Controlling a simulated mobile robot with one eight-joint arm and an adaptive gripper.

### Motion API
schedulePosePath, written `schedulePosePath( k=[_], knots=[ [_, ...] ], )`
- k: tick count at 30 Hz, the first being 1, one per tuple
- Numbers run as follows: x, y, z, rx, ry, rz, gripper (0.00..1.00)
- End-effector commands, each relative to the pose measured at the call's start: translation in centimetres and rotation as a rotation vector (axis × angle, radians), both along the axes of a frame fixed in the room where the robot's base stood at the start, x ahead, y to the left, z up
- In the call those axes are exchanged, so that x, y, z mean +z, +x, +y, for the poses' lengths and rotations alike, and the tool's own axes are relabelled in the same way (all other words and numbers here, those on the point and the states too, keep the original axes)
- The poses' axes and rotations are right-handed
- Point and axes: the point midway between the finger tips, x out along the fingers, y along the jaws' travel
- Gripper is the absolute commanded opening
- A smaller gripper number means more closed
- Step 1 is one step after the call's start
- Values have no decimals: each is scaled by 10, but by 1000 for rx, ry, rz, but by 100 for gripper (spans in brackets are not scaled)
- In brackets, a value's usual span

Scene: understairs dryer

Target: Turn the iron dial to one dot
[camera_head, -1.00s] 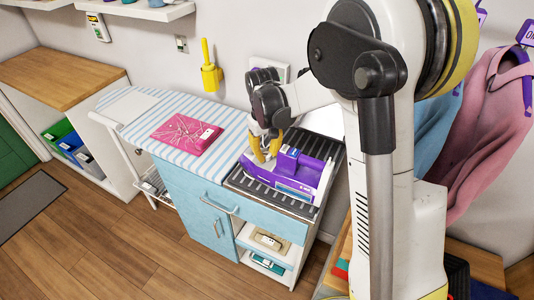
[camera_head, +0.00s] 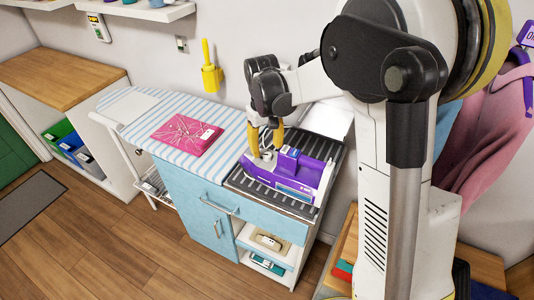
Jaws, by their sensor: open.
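The purple and white iron (camera_head: 307,178) lies on the dark ribbed rest at the right end of the ironing cabinet. Its dial and dot marks are too small to make out here. My gripper (camera_head: 264,151) has yellow fingers pointing down, just above the left part of the iron. It is open, and I see nothing held between the fingers. Whether a fingertip touches the iron, I cannot tell.
A striped ironing pad (camera_head: 165,118) covers the cabinet top, with a pink board (camera_head: 186,135) of thin pieces on it. A yellow holder (camera_head: 211,77) hangs on the wall behind. Pink clothing (camera_head: 488,135) hangs at the right. The floor in front is clear.

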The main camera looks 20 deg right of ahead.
Motion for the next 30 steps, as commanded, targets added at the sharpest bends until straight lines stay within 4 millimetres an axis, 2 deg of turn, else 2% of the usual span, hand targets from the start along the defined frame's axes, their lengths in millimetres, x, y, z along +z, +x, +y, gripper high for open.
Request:
schedulePosePath(
  k=[1,6,12,16,30],
  knots=[
    [13,0,1,0,0,0,48],
    [51,-1,3,0,0,0,48],
    [79,-1,4,0,0,0,48],
    [86,-1,5,0,0,0,48],
    [88,-3,4,-1,1,-4,48]
  ],
)
